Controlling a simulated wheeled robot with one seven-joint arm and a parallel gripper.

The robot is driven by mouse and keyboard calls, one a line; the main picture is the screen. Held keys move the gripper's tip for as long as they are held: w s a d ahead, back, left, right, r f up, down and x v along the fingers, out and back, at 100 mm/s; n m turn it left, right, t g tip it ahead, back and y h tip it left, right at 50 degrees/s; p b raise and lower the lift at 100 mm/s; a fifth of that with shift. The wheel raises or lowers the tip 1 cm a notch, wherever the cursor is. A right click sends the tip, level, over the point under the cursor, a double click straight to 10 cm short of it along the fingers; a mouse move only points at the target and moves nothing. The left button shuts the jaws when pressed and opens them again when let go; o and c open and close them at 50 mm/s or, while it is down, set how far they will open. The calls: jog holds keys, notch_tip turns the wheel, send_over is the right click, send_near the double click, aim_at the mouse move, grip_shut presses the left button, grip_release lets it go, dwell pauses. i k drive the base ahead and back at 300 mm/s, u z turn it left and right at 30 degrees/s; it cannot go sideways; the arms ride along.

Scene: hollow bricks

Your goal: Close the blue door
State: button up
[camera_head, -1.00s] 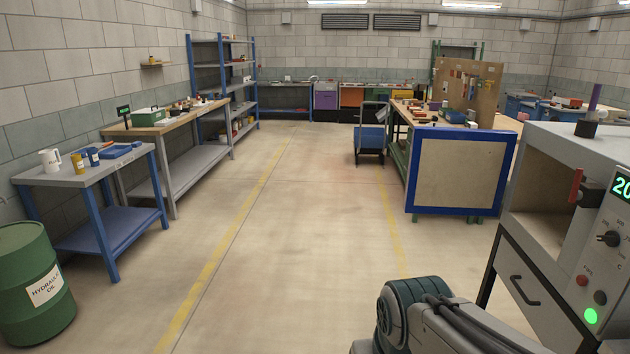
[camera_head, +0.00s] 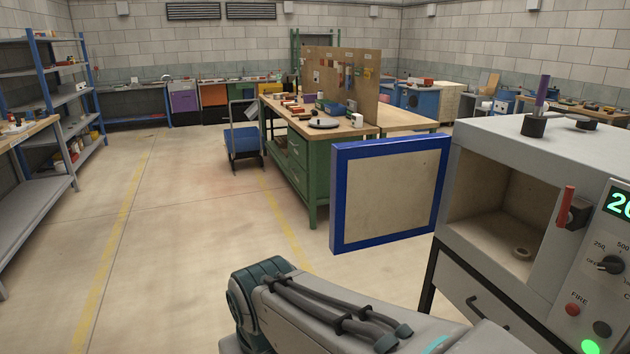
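The blue door (camera_head: 388,193) is a square panel with a thick blue frame and a pale beige inner face. It stands wide open at the left front side of the grey kiln-like oven (camera_head: 570,160), whose chamber (camera_head: 505,205) is open to view. A small ring-shaped thing (camera_head: 521,253) lies on the chamber floor. A red-handled latch (camera_head: 566,207) is on the oven front, right of the opening. My arm reaches in from the bottom of the picture, below the door. My gripper is not in view.
A green workbench (camera_head: 312,170) with tools and an upright pegboard stands behind the door. A blue cart (camera_head: 243,142) is left of it. Shelving (camera_head: 45,90) and a bench line the left side. The floor between (camera_head: 185,220) is clear.

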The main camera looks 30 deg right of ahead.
aim_at(386, 190)
jog(key=i, duration=2.6)
jog(key=z, duration=2.6)
jog(key=i, duration=0.25)
jog(key=z, duration=0.85)
